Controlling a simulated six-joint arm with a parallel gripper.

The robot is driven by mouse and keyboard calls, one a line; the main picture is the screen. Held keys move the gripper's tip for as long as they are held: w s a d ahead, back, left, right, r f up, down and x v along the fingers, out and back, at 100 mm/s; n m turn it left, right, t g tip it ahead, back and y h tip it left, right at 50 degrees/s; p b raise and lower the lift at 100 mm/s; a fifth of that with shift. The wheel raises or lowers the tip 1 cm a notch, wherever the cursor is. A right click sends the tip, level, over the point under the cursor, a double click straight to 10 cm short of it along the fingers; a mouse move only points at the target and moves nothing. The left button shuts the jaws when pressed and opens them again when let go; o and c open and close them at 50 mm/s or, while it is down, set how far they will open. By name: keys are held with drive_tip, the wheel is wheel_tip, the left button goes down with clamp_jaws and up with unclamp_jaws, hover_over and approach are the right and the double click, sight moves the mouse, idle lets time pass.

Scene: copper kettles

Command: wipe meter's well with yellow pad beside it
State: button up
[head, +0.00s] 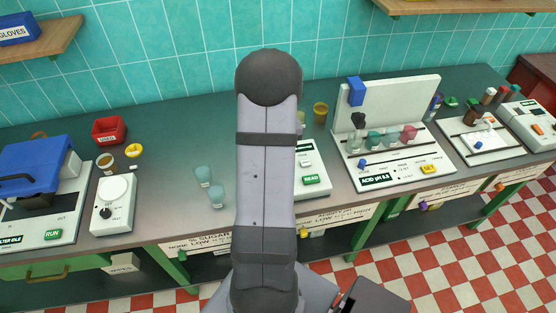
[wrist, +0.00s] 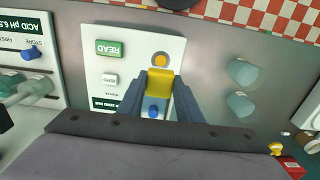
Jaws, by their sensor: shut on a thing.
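The meter is a white panel with a green READ button (wrist: 110,48); in the head view the meter (head: 312,160) is partly hidden behind my arm. In the wrist view a round orange spot in a pale ring, which looks like the meter's well (wrist: 160,59), lies just beyond my fingertips. My gripper (wrist: 158,86) is shut on the yellow pad (wrist: 158,84), over the meter's panel. A blue knob (wrist: 153,111) shows between the fingers. I cannot tell whether the pad touches the panel. The head view hides the gripper and pad behind my arm.
Two pale blue cups (wrist: 242,71) stand beside the meter; they also show in the head view (head: 203,175). The ACID pH station (head: 385,165) is on the meter's other side. A white scale (head: 112,205) and a red bin (head: 109,130) stand further left.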

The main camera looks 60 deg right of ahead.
drive_tip(key=shift+w+r, duration=0.1)
drive_tip(key=shift+r, duration=0.2)
drive_tip(key=shift+f, duration=0.1)
